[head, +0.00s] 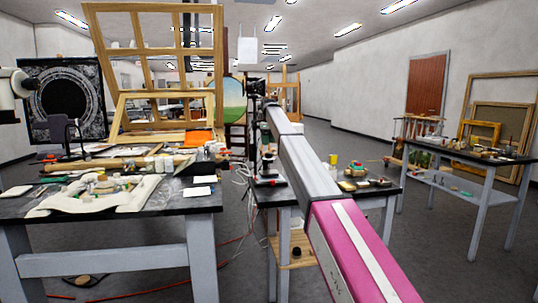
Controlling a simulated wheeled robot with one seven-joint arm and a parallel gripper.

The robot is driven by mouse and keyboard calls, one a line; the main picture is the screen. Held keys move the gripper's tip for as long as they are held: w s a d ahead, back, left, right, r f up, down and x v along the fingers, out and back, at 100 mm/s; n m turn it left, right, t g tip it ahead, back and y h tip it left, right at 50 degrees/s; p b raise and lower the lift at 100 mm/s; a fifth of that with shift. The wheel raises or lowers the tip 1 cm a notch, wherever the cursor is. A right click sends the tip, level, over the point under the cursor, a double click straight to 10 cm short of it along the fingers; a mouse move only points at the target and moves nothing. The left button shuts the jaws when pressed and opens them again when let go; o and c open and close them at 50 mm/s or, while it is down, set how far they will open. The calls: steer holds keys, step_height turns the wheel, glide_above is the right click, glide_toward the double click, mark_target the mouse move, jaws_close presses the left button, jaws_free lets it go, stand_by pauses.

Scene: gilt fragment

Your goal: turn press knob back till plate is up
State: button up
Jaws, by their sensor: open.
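A small dark upright device (267,170) with a dark base and a red part at its foot stands on the middle table, just left of my arm. It may be the press, but it is too small and too crowded for me to make out a knob or a plate, or how high a plate sits. My long grey and magenta arm reaches from the lower right toward that table and covers part of it. I cannot make out my gripper; the far end of the arm is lost among dark shapes.
The left table (110,207) is crowded with tools, a pale cloth (95,195) and a large wooden frame (155,60). The middle table also holds a yellow cup (333,159). Cables (237,183) hang between these tables. A right table (470,150) stands apart, with open floor before it.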

mark_target(269, 155)
step_height(269, 155, down, 7)
steer(key=shift+r, duration=0.1)
steer(key=c, duration=0.9)
